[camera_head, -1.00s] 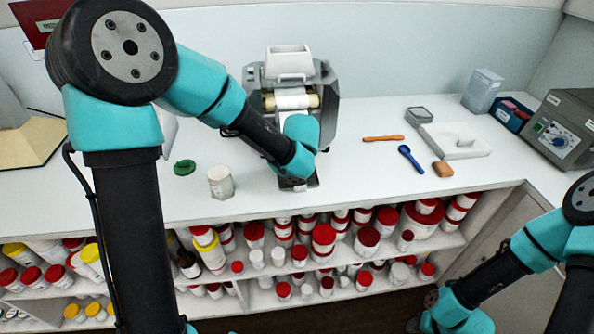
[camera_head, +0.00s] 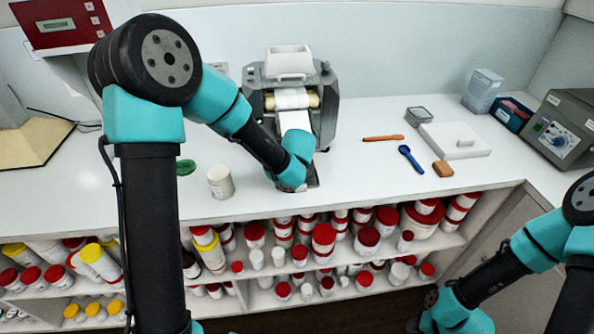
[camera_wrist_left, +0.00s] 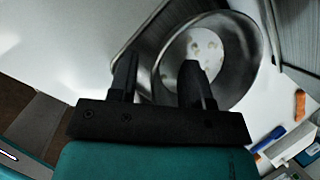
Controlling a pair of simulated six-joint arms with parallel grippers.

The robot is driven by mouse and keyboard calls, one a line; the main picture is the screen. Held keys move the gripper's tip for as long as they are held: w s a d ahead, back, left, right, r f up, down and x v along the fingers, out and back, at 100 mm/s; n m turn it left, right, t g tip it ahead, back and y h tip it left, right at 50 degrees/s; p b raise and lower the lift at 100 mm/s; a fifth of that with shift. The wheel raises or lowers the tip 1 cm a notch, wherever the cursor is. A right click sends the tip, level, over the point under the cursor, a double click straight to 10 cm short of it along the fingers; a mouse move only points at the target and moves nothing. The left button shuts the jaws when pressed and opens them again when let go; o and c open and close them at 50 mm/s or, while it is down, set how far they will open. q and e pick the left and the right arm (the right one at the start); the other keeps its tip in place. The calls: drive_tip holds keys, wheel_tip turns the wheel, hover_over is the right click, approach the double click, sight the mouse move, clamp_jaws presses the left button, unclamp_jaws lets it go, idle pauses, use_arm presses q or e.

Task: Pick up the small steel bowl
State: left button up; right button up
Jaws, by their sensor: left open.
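The small steel bowl (camera_wrist_left: 232,70) is round and shiny in the left wrist view, with pale specks on its inside bottom. In the head view my left wrist hides it, in front of the mill (camera_head: 291,82). My left gripper (camera_wrist_left: 160,78) is open. One finger lies across the bowl's inside in the picture. The other is beyond the rim on the left, so the near-left wall shows between them. I cannot tell whether either finger touches the bowl. My right arm stands at the lower right of the head view, its gripper out of view.
A white jar (camera_head: 221,183) and a green lid (camera_head: 186,167) stand left of my left wrist. An orange spatula (camera_head: 383,138), a blue spoon (camera_head: 410,158) and a white slab (camera_head: 455,140) lie to the right. Shelves of jars (camera_head: 323,240) are below the counter edge.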

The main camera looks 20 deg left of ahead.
use_arm(q)
drive_tip(key=shift+c, duration=0.4)
clamp_jaws()
